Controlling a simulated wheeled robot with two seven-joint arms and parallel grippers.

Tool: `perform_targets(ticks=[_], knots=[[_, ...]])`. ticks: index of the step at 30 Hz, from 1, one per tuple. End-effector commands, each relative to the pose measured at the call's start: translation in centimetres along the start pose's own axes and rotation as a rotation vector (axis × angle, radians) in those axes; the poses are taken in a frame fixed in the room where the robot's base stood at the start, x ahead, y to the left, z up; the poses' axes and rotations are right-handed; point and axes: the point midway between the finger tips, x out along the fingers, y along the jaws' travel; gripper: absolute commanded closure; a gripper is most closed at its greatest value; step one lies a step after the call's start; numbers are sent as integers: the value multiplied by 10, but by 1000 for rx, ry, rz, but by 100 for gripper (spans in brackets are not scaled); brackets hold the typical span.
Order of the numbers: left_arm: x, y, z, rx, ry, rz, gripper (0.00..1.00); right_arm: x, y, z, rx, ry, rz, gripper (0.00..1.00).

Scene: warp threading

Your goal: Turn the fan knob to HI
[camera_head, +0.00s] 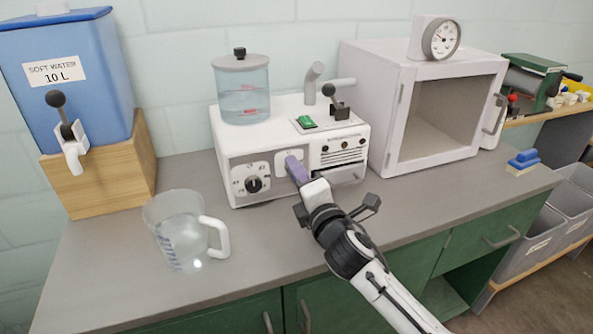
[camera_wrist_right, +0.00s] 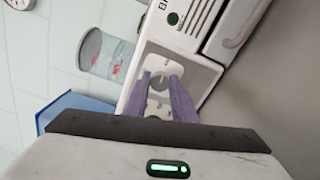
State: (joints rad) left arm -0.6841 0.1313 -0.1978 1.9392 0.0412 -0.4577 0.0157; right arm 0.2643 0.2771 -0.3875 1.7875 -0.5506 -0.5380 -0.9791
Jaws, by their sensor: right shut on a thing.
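A white machine (camera_head: 235,150) with a clear water tank on top stands on the bench. Its front carries a left dial with a black knob (camera_head: 254,184) and a second dial plate (camera_head: 280,164) to the right of it. My right gripper (camera_head: 291,160) reaches that second plate and hides its knob in the head view. In the right wrist view the purple fingers (camera_wrist_right: 159,78) are shut on the fan knob (camera_wrist_right: 159,83), one finger on each side. The knob's setting and lettering are too small to read. My left gripper is not in view.
A jug of water (camera_head: 180,240) stands front left, below a blue water container (camera_head: 75,85) on a wooden block. A white open-fronted cabinet (camera_head: 385,120) with a gauge on top stands to the right. The bench front (camera_head: 250,265) is mostly clear.

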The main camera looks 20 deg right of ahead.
Motion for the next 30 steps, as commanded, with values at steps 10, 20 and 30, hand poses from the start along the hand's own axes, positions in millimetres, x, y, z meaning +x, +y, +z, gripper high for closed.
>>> perform_targets(ticks=[10,20,30], knots=[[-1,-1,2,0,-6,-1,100,0,-1,-2,77,3,-1,99],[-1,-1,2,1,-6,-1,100,0,-1,-2,81,3,-1,99],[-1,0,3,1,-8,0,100,0,0,-1,78,1,-1,57]])
